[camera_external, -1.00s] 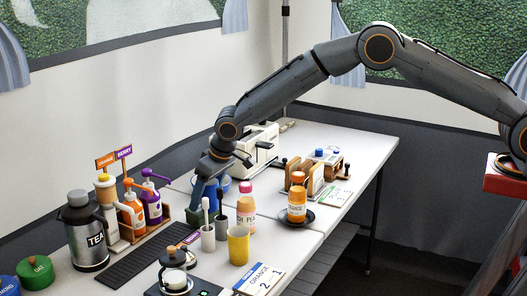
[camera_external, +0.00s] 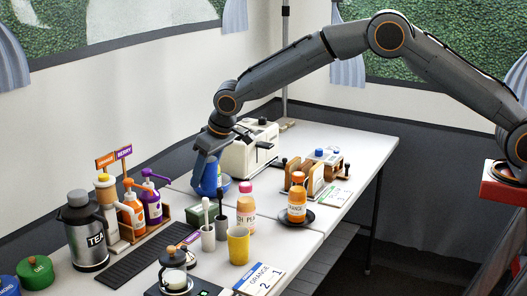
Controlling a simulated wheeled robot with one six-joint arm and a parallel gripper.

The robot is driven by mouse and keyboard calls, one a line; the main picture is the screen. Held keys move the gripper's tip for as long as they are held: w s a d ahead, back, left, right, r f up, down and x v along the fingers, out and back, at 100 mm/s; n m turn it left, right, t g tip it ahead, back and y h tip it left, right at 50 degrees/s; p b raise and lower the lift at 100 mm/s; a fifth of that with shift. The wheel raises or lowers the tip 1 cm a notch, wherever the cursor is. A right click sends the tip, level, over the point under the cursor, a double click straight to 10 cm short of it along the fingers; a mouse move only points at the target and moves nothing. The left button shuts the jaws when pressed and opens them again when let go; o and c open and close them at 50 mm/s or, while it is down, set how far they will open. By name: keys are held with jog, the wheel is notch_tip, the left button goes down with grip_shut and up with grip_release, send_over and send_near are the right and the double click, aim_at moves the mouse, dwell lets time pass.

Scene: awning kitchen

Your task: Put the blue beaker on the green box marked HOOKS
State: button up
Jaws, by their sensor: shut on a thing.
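My gripper (camera_external: 207,178) is shut on the blue beaker (camera_external: 210,181), which looks upright and is partly covered by the fingers. A green box (camera_external: 195,214) sits on the table just below and slightly left of the beaker, partly hidden by the grey cups in front. Its marking cannot be read from here. The beaker looks held above the table, but its exact height over the box cannot be told. More blue shows at the beaker's right, and I cannot tell whether it belongs to the beaker.
Grey cups (camera_external: 208,238), a yellow cup (camera_external: 238,246) and a pink-capped bottle (camera_external: 246,208) stand close in front. Pump bottles (camera_external: 151,202) in a wooden rack stand left. A white toaster (camera_external: 249,151) is behind right. An orange bottle (camera_external: 297,200) stands farther right.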

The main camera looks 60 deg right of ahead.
notch_tip(320, 180, up, 2)
jog(key=shift+r+b, duration=0.2)
jog(key=shift+b, duration=0.1)
jog(key=shift+r+b, duration=0.4)
jog(key=shift+b, duration=0.3)
notch_tip(320, 180, down, 10)
jog(key=shift+r+p, duration=0.15)
jog(key=shift+p, duration=1.1)
jog(key=o, duration=1.1)
jog(key=shift+o, duration=0.2)
